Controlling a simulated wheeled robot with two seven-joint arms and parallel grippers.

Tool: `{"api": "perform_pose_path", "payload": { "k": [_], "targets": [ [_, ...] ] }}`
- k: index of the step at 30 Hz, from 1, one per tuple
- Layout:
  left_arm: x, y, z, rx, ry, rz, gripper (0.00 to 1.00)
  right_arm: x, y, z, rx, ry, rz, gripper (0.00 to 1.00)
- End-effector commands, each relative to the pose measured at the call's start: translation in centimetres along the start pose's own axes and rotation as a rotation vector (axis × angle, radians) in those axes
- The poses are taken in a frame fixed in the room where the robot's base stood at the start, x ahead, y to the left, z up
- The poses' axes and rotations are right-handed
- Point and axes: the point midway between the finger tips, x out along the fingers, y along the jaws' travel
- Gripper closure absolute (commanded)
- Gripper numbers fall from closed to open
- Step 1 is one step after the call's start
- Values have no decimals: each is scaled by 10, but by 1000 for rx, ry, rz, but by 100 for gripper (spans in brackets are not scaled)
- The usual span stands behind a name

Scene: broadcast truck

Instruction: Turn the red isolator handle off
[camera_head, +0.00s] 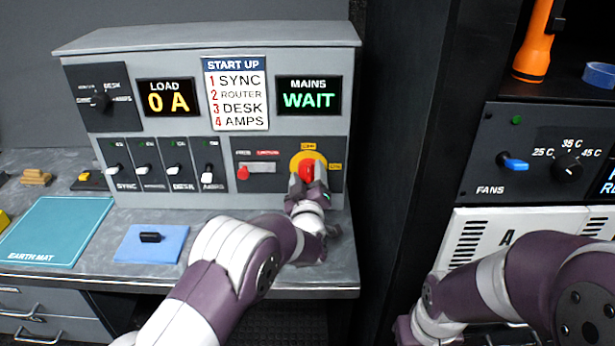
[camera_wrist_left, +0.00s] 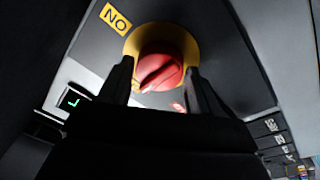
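The red isolator handle (camera_head: 306,172) sits on a round yellow plate (camera_head: 296,160) at the right end of the grey console. It also shows in the left wrist view as a red knob (camera_wrist_left: 158,72) on the yellow disc (camera_wrist_left: 186,42), with a "NO" label upside-down or turned there. My left gripper (camera_head: 306,187) is in front of the handle. In the left wrist view its two fingers (camera_wrist_left: 158,85) are apart, one on each side of the knob; I cannot tell whether they touch it. My right arm is at the lower right, and its fingertips are not visible.
The console carries a "LOAD 0 A" display (camera_head: 168,97), a "MAINS WAIT" display (camera_head: 308,95), a start-up card (camera_head: 237,92) and several white switches. A dark rack wall (camera_head: 400,130) stands close on the right.

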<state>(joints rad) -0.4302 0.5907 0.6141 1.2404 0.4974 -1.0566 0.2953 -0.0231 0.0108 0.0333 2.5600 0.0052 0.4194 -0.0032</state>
Motion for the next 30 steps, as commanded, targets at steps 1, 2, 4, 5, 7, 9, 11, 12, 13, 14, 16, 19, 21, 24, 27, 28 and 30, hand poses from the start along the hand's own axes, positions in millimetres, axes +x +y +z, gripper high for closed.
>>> {"api": "perform_pose_path", "payload": {
  "k": [1, 2, 4, 5, 7, 9, 11, 12, 13, 14, 16, 19, 21, 24, 27, 28, 30],
  "targets": [
    [0, 0, 0, 1, 0, 0, 19, 0, 0, 0, 0, 0, 0, 100],
    [0, 0, 0, 1, 0, 0, 19, 0, 0, 0, 0, 0, 0, 100],
    [0, 0, 0, 1, 0, 0, 19, 0, 0, 0, 0, 0, 0, 100],
    [0, 0, 0, 1, 1, 0, 19, 0, 0, 0, 0, 0, 0, 100],
    [0, 0, 0, 1, 1, 0, 19, 0, 0, 0, 0, 0, 0, 100],
    [0, 0, 0, 1, 1, 1, 19, 0, 0, 0, 0, 0, 0, 100],
    [-2, 0, 0, 1, 1, 1, 19, 0, 0, 0, 0, 0, 0, 100],
    [-5, 0, 0, 2, 1, 1, 19, 1, 0, 0, 0, 0, 0, 100],
    [-9, 0, 0, 2, 0, 1, 19, 2, 0, 0, 0, 0, 0, 100],
    [-13, 0, 1, 2, 0, 1, 19, 2, 0, 0, 0, 0, 0, 100],
    [-27, 0, 1, 3, -1, 2, 19, 4, 0, 0, 0, 0, 0, 100],
    [-55, 0, 2, 2, -1, 2, 19, 8, 0, 1, 0, 0, 0, 100],
    [-75, 0, 2, 2, -3, 2, 19, 10, 0, 1, 0, 0, 0, 100],
    [-99, 0, 2, 2, -2, 3, 19, 12, 0, 2, 0, 0, 0, 100],
    [-116, 0, 1, 1, -1, 1, 19, 14, 0, 2, 0, 0, 0, 100],
    [-119, 0, 1, 1, -1, 1, 19, 14, 0, 2, 0, 0, 0, 100],
    [-125, 0, 1, 1, 0, 2, 19, 14, 0, 2, 0, 0, 0, 100]
  ]
}}
